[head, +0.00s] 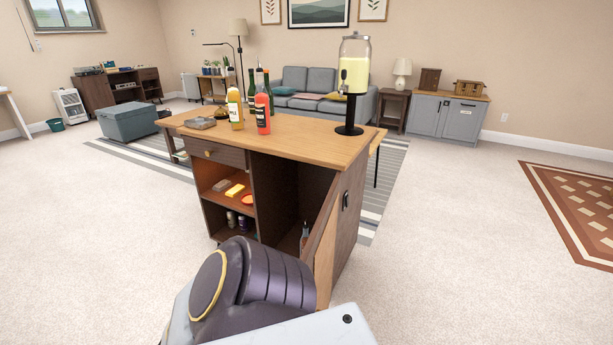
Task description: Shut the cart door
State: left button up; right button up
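The wooden cart (285,140) stands in front of me with its lower right compartment open. Its door (325,245) is a light wood panel at the compartment's right edge. It stands ajar, swung out towards me, leaving a wide gap on its left. The lower part of the door is hidden behind my arm. Neither gripper shows in the head view. Only a dark joint and a pale link of one of my arms show at the bottom centre, in front of the cart. Whether the arm touches the door cannot be told.
Bottles (263,105) and a drink dispenser (354,85) stand on the cart top. A bottle (304,236) stands inside the open compartment near the door. Small items lie on the left shelves (225,188). Carpet right of the cart is clear up to a patterned rug (580,205).

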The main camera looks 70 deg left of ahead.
aim_at(319, 252)
jog(key=u, duration=0.4)
jog(key=i+l+u, duration=0.1)
jog(key=u, duration=0.75)
jog(key=i+l+u, duration=0.1)
jog(key=u, duration=0.3)
jog(key=l+u, duration=0.1)
jog(key=u, duration=0.35)
jog(key=l+u, duration=0.1)
jog(key=u, duration=0.3)
